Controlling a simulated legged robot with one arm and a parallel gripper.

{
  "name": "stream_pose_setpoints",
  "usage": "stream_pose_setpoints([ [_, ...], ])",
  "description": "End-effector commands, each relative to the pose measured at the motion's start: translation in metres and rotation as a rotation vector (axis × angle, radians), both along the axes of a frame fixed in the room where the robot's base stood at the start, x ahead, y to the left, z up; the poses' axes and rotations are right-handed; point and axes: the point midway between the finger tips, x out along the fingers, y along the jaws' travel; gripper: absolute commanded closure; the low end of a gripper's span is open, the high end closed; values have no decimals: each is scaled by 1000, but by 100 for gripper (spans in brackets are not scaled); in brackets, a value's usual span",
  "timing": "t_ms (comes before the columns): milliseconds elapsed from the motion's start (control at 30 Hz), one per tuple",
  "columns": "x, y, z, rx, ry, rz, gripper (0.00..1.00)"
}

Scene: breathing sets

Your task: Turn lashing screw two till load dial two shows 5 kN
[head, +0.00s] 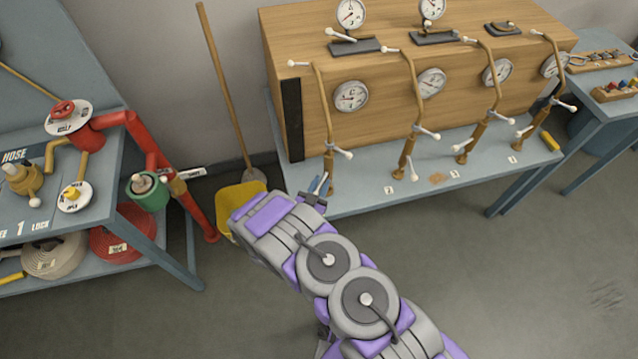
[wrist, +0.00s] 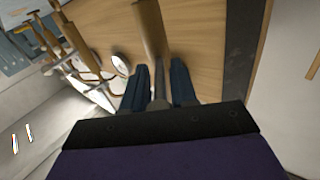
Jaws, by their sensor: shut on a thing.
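A wooden crate (head: 300,50) stands on a blue-grey bench. Several brown lashing screws with white-knobbed bars stand along its front: the leftmost (head: 329,165), one right of it (head: 408,150) and others further right. Round white load dials sit on the crate's front, the leftmost (head: 351,95) and another (head: 431,82); their readings are too small to tell. My gripper (head: 319,184) is at the lower end of the leftmost screw. In the wrist view its blue fingers (wrist: 160,88) are shut on a grey part in line with that screw's brown shaft (wrist: 150,30). I cannot read which screw is number two.
The bench (head: 440,185) has small white cards, unreadable here, and a yellow block (head: 549,140). A left table (head: 110,165) holds hose fittings and a red pipe. A broom (head: 225,90) and yellow dustpan (head: 235,200) stand between. The floor in front is clear.

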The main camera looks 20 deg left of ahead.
Motion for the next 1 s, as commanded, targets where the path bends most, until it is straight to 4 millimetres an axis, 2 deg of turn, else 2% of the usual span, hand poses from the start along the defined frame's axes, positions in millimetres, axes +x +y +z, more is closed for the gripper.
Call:
stream_pose_setpoints([
  [300,0,-10,3,0,2,122,100],
  [667,-1,-10,1,3,1,134,100],
  [700,-1,-10,1,2,1,134,69],
  [900,-1,-10,1,2,2,134,50],
  [1000,-1,-10,0,1,2,134,48],
])
